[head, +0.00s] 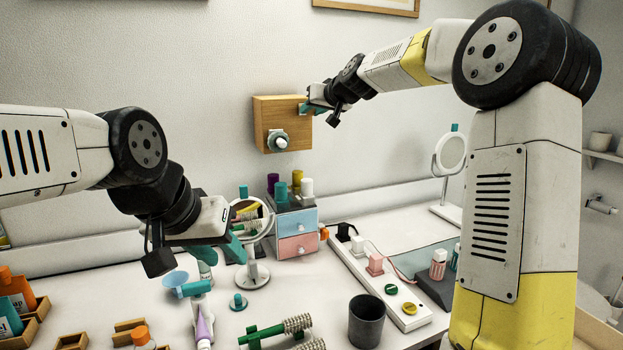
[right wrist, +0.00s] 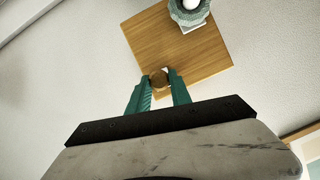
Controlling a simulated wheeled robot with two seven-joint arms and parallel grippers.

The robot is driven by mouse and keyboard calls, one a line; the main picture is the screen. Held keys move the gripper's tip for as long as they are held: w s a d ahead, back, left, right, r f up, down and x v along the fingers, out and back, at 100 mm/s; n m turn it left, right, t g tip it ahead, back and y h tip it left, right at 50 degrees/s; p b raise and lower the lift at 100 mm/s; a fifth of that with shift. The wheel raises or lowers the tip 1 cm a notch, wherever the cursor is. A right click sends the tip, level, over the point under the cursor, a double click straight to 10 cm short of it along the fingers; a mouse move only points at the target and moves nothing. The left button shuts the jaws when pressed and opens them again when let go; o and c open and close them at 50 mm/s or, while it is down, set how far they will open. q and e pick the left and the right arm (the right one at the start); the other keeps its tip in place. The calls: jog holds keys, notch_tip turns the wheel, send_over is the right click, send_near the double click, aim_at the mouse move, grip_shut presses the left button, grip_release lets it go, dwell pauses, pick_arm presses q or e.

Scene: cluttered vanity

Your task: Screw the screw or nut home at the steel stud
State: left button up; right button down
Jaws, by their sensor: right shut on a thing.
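A square wooden block (head: 264,112) is fixed to the wall; it also fills the upper middle of the right wrist view (right wrist: 178,45). A teal scalloped knob with a white centre (head: 278,140) sits on its lower front. My right gripper (head: 304,108) is at the block's right side. In the right wrist view its teal fingers (right wrist: 160,80) are shut on a small round brownish piece (right wrist: 158,77), which looks like a nut or screw head, against the block. The steel stud cannot be made out. My left gripper (head: 222,252) hangs over the vanity, its teal fingers apart and empty.
Below the block stand a small drawer unit (head: 297,222) and a round mirror (head: 254,275). A dark cup (head: 366,322), a white power strip (head: 385,290) and several bottles crowd the vanity. The wall around the block is clear.

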jog(key=c, duration=1.1)
grip_release()
